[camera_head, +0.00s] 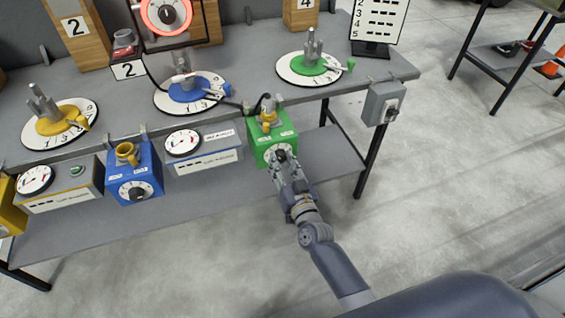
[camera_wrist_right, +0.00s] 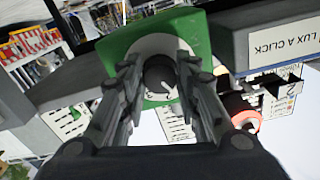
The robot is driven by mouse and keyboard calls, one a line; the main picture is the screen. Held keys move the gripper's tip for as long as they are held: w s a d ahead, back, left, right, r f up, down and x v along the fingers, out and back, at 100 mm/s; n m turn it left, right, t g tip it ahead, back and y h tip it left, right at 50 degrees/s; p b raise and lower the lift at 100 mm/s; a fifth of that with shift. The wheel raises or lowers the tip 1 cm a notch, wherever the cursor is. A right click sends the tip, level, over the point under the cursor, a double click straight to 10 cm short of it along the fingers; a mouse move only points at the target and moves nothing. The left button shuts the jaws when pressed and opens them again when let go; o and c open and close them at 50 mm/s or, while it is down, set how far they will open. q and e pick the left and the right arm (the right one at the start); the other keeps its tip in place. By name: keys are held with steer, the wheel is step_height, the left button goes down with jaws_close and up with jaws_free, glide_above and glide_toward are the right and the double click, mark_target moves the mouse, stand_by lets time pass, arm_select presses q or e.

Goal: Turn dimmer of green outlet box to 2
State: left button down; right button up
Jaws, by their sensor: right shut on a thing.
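The green outlet box (camera_head: 284,131) hangs at the front edge of the workbench, with a plug on its top. My right gripper (camera_head: 280,157) is at its front face and covers most of its dial. In the right wrist view the green box (camera_wrist_right: 198,38) faces me, with a pale round dial plate (camera_wrist_right: 150,44) and a dark dimmer knob (camera_wrist_right: 161,74). The fingers of my right gripper (camera_wrist_right: 160,88) stand on both sides of the knob and are shut on it. The knob's setting is not readable. My left gripper is not in view.
A blue outlet box (camera_head: 142,178) and a grey meter box (camera_head: 207,160) stand left of the green box. A grey switch box (camera_head: 383,103) is on the bench's right front edge. Yellow, blue and green dials (camera_head: 308,68) stand on the bench top.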

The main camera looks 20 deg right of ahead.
steer(key=m, duration=0.5)
steer(key=shift+r, duration=0.1)
stand_by(0.5)
steer(key=o, duration=1.1)
steer(key=shift+c, duration=0.2)
steer(key=shift+s, duration=0.1)
steer(key=s, duration=1.1)
steer(key=shift+s+d, duration=0.2)
steer(key=shift+s, duration=0.2)
